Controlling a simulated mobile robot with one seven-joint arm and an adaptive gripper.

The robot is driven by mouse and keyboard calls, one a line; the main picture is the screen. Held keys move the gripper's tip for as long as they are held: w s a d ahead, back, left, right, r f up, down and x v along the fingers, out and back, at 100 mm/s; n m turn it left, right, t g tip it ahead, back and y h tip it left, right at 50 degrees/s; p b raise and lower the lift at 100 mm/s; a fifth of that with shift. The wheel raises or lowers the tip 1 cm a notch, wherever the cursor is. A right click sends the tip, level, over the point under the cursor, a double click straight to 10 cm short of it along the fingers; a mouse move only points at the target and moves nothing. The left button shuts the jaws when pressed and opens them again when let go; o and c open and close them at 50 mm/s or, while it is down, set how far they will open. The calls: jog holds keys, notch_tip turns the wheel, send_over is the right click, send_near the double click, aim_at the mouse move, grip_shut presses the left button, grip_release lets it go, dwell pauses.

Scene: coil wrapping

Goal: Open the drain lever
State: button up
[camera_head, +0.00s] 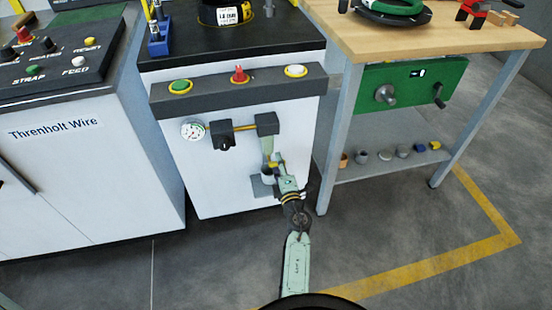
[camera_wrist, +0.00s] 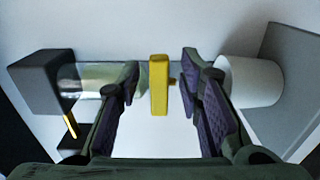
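The yellow drain lever (camera_wrist: 159,95) stands out from the drain pipe on the white cabinet front. In the wrist view it lies between my two fingers, with a gap on each side. My gripper (camera_wrist: 161,66) is open around the lever and does not appear to touch it. In the head view my gripper (camera_head: 274,170) is at the lower part of the pipe (camera_head: 267,146), and only a little yellow of the lever shows there. The gripper hides most of the lever.
A black block (camera_head: 267,123) tops the pipe; it also shows in the wrist view (camera_wrist: 40,82). A pale cup-like part (camera_wrist: 252,82) sits at the pipe's other end. A gauge (camera_head: 193,130) and black valve (camera_head: 222,135) are left. A workbench (camera_head: 440,45) stands right.

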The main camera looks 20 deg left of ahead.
jog(key=shift+w+a, duration=0.15)
jog(key=shift+w, duration=0.1)
grip_shut()
dwell(0.3)
